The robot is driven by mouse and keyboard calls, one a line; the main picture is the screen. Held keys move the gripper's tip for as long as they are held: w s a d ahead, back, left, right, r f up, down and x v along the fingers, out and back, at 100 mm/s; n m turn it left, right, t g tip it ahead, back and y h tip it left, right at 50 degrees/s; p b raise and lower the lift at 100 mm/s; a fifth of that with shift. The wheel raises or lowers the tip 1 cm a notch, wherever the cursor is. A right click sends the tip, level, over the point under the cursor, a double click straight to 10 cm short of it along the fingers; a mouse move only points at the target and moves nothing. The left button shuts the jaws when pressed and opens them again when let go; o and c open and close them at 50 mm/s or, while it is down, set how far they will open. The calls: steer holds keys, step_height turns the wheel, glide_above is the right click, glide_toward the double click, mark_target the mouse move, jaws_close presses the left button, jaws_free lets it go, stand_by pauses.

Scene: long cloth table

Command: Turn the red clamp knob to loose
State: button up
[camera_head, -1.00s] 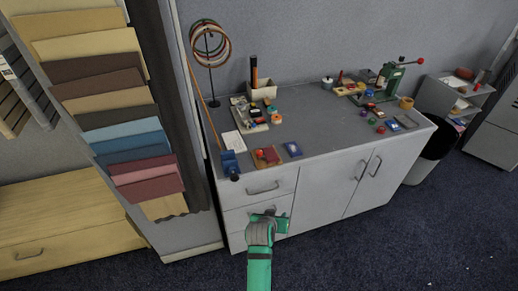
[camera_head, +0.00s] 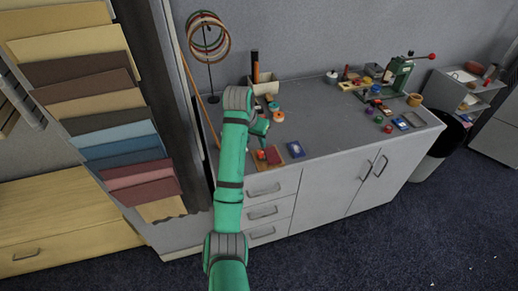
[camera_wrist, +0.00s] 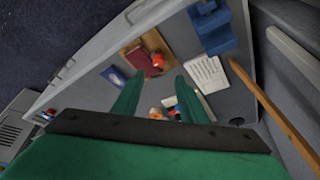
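The red clamp knob (camera_head: 261,155) sits on a small wooden board (camera_head: 259,166) beside a dark red block (camera_head: 273,154), near the front edge of the grey-topped bench. In the wrist view the red knob (camera_wrist: 158,61) lies just beyond my fingertips, with the dark red block (camera_wrist: 139,58) to its left. My gripper (camera_head: 262,132) is above the bench, just behind the knob in the head view and partly hidden by my wrist. In the wrist view my gripper (camera_wrist: 159,80) shows two green fingers spread apart with nothing held between them.
A blue vise (camera_wrist: 213,27) and a white sheet (camera_wrist: 206,75) lie right of the knob in the wrist view. A blue card (camera_head: 295,149) lies near the board. A ring stand (camera_head: 208,60) and pen holder (camera_head: 264,87) stand behind. A green press (camera_head: 397,75) is farther right.

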mark_target(261, 153)
steer(key=x, duration=1)
steer(key=shift+d+f, duration=0.2)
steer(key=shift+f, duration=0.1)
jaws_close()
